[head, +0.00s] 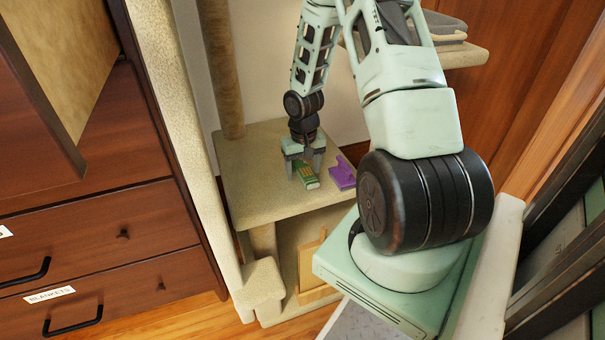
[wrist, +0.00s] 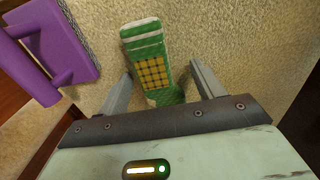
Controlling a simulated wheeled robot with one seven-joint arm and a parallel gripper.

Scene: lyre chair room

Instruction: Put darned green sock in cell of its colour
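The darned green sock (wrist: 150,58) lies on the beige carpeted platform (wrist: 240,30), with white stripes and a yellow checked patch. It also shows in the head view (head: 306,175), partly under my gripper (head: 303,160). My gripper (wrist: 162,80) points down with its two fingers apart, one on each side of the sock. I cannot tell whether either finger touches it. The sock's lower end is hidden near the gripper's body in the wrist view. No cell of a matching green shows clearly in either view.
A purple object (head: 343,173) with projecting parts lies just beside the sock; the wrist view also shows it (wrist: 55,45). A carpeted post (head: 222,65) rises behind the platform. Wooden drawers (head: 90,250) stand left. Folded grey cloth (head: 447,25) lies on a higher shelf.

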